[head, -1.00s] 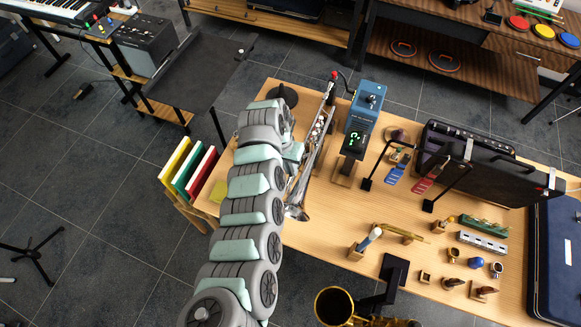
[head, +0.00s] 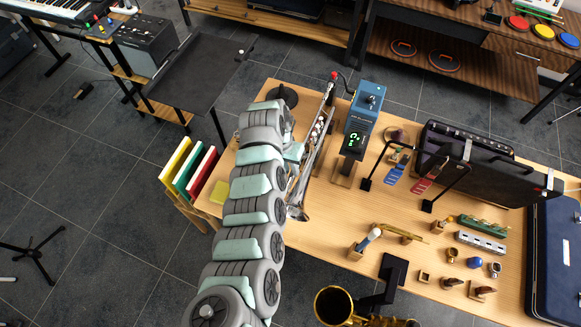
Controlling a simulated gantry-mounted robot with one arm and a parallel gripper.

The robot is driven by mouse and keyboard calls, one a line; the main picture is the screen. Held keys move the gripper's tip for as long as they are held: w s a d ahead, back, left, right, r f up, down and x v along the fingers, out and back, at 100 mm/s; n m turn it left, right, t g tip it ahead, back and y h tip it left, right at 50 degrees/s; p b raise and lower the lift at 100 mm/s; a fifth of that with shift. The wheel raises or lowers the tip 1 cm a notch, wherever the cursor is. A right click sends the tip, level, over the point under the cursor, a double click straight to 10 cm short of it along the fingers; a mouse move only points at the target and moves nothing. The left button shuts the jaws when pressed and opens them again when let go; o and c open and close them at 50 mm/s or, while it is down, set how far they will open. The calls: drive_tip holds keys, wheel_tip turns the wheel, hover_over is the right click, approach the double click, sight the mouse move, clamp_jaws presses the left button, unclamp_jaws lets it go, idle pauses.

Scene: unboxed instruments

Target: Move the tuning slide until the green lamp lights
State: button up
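A silver trumpet (head: 297,208) stands on the wooden table in the head view, its bell toward the front and its far end by a red-tipped part (head: 334,75). My arm covers its left side, and my gripper is hidden behind my arm's last link, close beside the trumpet. I cannot see the fingers, nor whether they touch the tuning slide, which I cannot make out. A blue tuner box (head: 366,103) stands right of the trumpet. Its small dark display (head: 354,143) shows green characters; I cannot tell a separate lamp.
A black case (head: 480,165) and a blue case (head: 553,255) fill the table's right side. Mouthpieces and small brass parts lie at the front right. A gold horn bell (head: 334,305) stands at the front. Coloured books (head: 188,170) stand left of the table.

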wheel_tip(320, 180, up, 11)
drive_tip(key=a+b, duration=0.1)
drive_tip(key=a, duration=0.1)
drive_tip(key=shift+w+f, duration=0.2)
drive_tip(key=shift+w, duration=0.2)
